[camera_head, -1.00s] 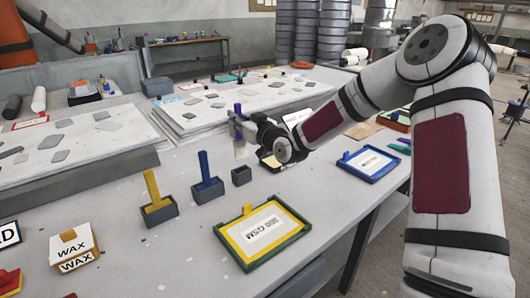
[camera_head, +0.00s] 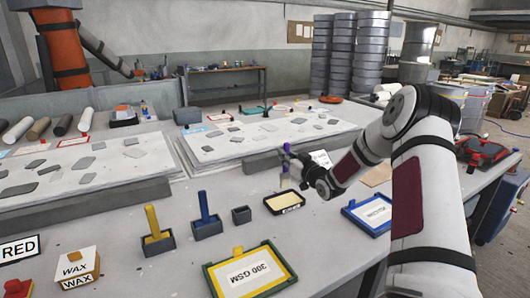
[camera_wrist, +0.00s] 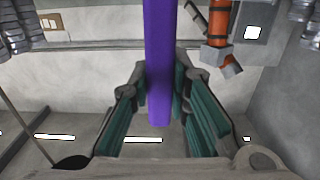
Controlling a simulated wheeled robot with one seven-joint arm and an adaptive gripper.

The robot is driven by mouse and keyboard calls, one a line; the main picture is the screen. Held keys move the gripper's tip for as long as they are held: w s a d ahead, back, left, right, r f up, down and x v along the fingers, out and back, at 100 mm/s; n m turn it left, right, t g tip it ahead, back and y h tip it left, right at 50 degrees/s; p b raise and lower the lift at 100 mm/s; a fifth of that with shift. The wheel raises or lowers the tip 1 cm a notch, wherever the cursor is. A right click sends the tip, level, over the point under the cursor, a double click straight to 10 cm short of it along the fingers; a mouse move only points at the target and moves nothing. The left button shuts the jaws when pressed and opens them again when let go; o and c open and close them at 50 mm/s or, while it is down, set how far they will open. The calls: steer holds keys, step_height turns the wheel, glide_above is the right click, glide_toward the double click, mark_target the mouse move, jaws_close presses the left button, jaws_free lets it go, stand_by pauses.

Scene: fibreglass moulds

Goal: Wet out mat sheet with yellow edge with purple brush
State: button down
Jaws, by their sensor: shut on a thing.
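My gripper (camera_head: 287,160) is shut on the upright purple brush (camera_head: 285,183). The brush's purple handle (camera_wrist: 158,60) runs between the jaws in the wrist view. Its lower end hangs by the far edge of a black tray with cream contents (camera_head: 284,202); I cannot tell whether they touch. The mat sheet with yellow edge (camera_head: 222,278), with a white "300 GSM" label, lies in a green-rimmed frame at the front of the table, nearer the camera than my gripper.
A yellow brush (camera_head: 152,220) and a blue brush (camera_head: 205,208) stand in grey holders, beside an empty grey holder (camera_head: 241,215). A blue-framed sheet (camera_head: 350,214) lies to the right. Wax boxes (camera_head: 78,266) are at front left. Low slabs with grey pieces (camera_head: 255,145) lie behind.

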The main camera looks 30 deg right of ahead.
mark_target(287, 173)
steer(key=shift+w+f+b, duration=0.15)
steer(key=shift+f+b, duration=0.2)
steer(key=shift+f, duration=0.45)
steer(key=shift+f+b, duration=0.95)
steer(key=shift+f, duration=1.85)
steer(key=shift+r+p, duration=1.3)
steer(key=shift+r, duration=2.3)
